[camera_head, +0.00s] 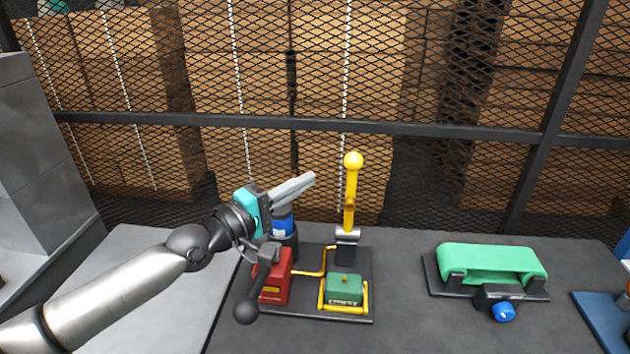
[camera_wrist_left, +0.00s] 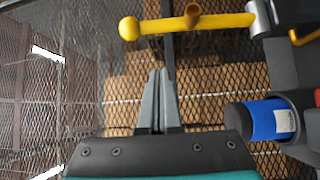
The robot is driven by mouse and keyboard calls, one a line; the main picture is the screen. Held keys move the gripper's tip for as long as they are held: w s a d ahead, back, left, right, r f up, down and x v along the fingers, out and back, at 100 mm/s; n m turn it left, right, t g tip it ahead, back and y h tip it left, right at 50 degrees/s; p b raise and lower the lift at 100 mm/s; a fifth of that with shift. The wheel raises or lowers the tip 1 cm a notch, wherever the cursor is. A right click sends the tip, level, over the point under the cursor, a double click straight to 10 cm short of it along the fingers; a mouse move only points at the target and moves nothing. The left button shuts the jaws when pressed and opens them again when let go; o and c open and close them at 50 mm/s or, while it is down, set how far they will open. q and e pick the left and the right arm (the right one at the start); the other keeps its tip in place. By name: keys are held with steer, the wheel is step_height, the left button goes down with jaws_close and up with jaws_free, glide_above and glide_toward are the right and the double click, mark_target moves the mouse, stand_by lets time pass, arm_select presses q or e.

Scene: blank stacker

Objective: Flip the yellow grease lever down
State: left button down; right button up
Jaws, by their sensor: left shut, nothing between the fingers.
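The yellow lever (camera_head: 351,195) stands upright, with a round yellow knob on top. It rises from a grey pivot on a dark base plate (camera_head: 345,315). My left gripper (camera_head: 312,177) is shut and empty, to the left of the lever and a little below its knob in the head view. In the left wrist view the lever (camera_wrist_left: 210,24) runs across the top, knob at left, beyond the shut fingertips (camera_wrist_left: 160,72) and apart from them in the picture. My right gripper is not in view.
On the plate stand a blue canister (camera_head: 283,222), a red block (camera_head: 272,278) with a black-knobbed handle, and a green box (camera_head: 343,289) in a yellow frame. A green roller unit (camera_head: 490,262) sits right. A mesh fence (camera_head: 300,80) closes the back.

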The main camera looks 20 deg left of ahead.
mark_target(350, 201)
arm_select(q)
steer(key=f+x, duration=0.1)
steer(key=x, duration=0.8)
steer(key=shift+s+d+r+p, duration=0.15)
steer(key=shift+s+d+p, duration=0.1)
steer(key=shift+s+p, duration=0.25)
steer(key=shift+s+d+r+p, duration=0.1)
steer(key=shift+s+d+p, duration=0.2)
steer(key=shift+s, duration=0.4)
steer(key=shift+s+d+r+p, duration=0.2)
steer(key=shift+s+p, duration=0.25)
steer(key=shift+s, duration=0.15)
steer(key=shift+f, duration=0.1)
